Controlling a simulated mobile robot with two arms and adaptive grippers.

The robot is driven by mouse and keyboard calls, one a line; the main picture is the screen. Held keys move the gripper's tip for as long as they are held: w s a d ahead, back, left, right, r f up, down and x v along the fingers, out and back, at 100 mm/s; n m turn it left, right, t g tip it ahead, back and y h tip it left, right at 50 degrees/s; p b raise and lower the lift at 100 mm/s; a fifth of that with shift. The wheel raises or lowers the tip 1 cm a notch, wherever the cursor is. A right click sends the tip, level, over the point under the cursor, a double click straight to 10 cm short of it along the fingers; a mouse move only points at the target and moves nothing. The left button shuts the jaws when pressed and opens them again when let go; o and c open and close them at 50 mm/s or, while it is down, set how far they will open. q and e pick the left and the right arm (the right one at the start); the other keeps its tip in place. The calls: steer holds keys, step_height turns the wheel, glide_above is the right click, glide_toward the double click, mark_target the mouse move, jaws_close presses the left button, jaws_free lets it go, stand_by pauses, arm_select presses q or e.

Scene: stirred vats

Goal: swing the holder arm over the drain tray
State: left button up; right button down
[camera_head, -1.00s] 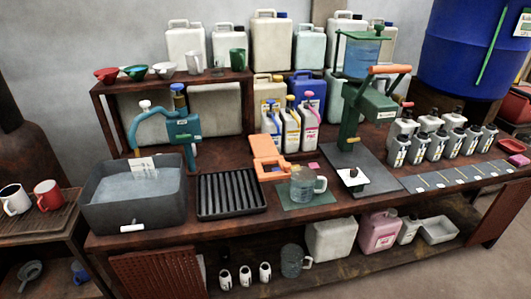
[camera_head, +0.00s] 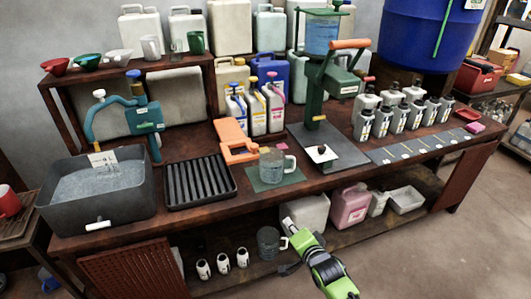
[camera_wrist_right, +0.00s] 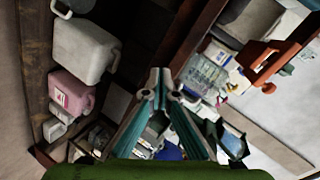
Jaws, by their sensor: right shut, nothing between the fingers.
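The drain tray (camera_head: 200,182), black and ribbed, lies on the bench between the grey basin and the green mat. An orange hinged piece (camera_head: 235,139), which looks like the holder arm, stands behind and right of the tray, beside the grey mug (camera_head: 271,167) and not over the tray. My right gripper (camera_head: 289,224) is shut and empty in front of the bench's front edge, well below and right of the orange piece. Its closed fingers also show in the right wrist view (camera_wrist_right: 158,78). My left gripper is not in view.
A grey basin (camera_head: 60,207) with a teal curved-arm device (camera_head: 142,119) behind it stands left. A green press (camera_head: 318,90) stands right of the mug. Jugs, including a pink one (camera_head: 350,206), sit on the lower shelf near my right gripper.

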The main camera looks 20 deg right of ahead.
steer(key=w+r+m+t, duration=0.2)
steer(key=r, duration=0.8)
steer(key=w+d+r+m+t, duration=0.1)
steer(key=w+r+m+t, duration=0.1)
steer(key=r, duration=0.8)
steer(key=shift+r+m, duration=0.3)
steer(key=shift+m, duration=0.1)
steer(key=shift+w, duration=0.1)
steer(key=w+a, duration=0.3)
steer(key=w, duration=0.7)
steer(key=shift+w+a, duration=0.35)
steer(key=shift+w, duration=0.05)
steer(key=shift+f, duration=0.1)
